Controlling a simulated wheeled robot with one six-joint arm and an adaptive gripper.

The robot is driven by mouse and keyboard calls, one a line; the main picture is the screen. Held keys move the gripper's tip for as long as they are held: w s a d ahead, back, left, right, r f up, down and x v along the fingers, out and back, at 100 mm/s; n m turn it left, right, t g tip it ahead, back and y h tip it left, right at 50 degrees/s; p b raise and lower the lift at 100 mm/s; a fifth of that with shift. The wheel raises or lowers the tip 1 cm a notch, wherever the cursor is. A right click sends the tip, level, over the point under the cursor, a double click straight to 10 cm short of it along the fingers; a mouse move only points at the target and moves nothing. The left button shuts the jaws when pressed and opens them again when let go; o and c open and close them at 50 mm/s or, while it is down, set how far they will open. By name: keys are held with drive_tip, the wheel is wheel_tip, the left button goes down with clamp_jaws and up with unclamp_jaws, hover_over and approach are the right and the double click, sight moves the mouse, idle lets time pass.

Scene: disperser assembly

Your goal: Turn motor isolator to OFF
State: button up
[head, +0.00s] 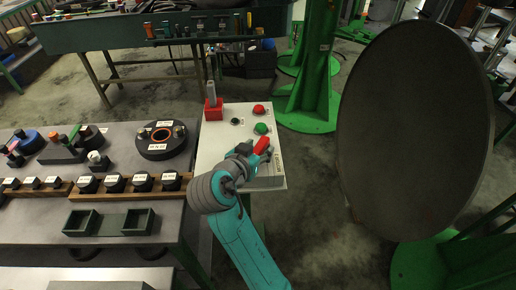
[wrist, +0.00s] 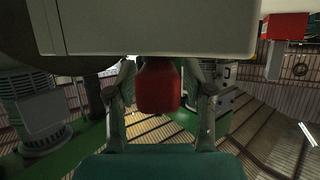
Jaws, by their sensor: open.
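A pale control box (head: 211,150) stands at the right end of the bench. A red handle (head: 262,145), which looks like the motor isolator, sits on its near right part. My gripper (head: 256,151) is at this handle, and its wrist hides part of the box front. In the wrist view the red handle (wrist: 158,88) hangs below the pale box (wrist: 150,25), between the two fingers of my gripper (wrist: 163,76). The fingers are apart, with a gap on each side of the handle. The handle's markings cannot be read.
The box also carries a red button (head: 258,109), a green button (head: 261,128), a small black knob (head: 235,121) and a red block with a grey lever (head: 213,108). A large dark disc (head: 415,130) stands to the right. The bench (head: 120,215) holds labelled black parts.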

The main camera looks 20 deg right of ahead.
clamp_jaws()
drive_tip(key=n+t+y, duration=0.2)
drive_tip(key=shift+s+d+n, duration=0.1)
drive_tip(key=shift+n, duration=0.3)
drive_tip(key=shift+n+t+y, duration=0.8)
drive_tip(key=shift+n+y, duration=0.6)
drive_tip(key=shift+y, duration=0.3)
